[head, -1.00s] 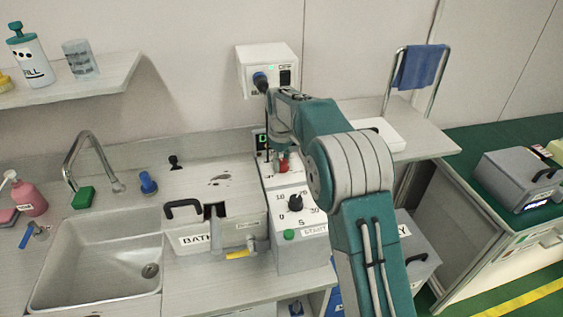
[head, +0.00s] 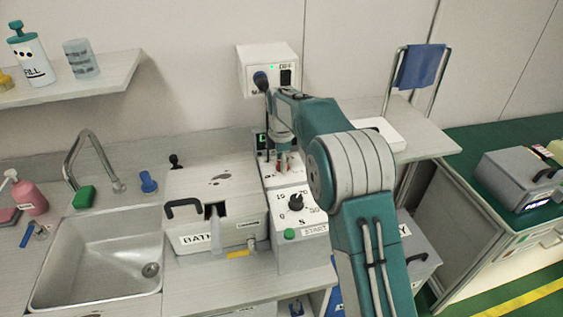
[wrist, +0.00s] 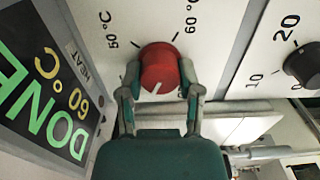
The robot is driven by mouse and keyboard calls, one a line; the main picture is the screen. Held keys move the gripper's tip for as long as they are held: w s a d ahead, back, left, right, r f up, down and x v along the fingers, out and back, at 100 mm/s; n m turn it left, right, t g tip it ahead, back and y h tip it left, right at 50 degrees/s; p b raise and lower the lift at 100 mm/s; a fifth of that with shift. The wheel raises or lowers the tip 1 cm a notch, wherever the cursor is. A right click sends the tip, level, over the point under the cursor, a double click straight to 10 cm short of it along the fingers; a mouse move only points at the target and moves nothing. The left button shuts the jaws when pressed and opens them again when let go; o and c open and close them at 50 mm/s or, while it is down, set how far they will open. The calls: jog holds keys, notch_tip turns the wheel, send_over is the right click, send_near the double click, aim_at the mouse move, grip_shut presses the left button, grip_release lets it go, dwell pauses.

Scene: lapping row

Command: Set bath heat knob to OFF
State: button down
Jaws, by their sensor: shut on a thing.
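The bath heat knob is a round red dial (wrist: 158,60) on a white panel in the wrist view. My gripper (wrist: 160,72) is shut on it, one finger at each side. The knob's white pointer line aims toward my palm, away from the 50 °C and 60 °C marks. The lettering beside the right finger is mostly covered, so I cannot read it. A display (wrist: 50,90) beside the knob reads DONE, 60 °C and HEAT. In the head view my gripper (head: 284,160) points down at the control unit, with the knob mostly hidden.
A black numbered dial (head: 296,202) and a green START button (head: 289,234) sit in front of the knob. The white BATH box (head: 235,235) and sink (head: 105,260) are left.

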jog(key=n, duration=0.5)
jog(key=shift+n, duration=0.3)
jog(key=n, duration=0.5)
jog(key=shift+n, duration=0.4)
jog(key=shift+c, duration=1.3)
grip_release()
jog(key=shift+w, duration=0.1)
notch_tip(320, 180, up, 12)
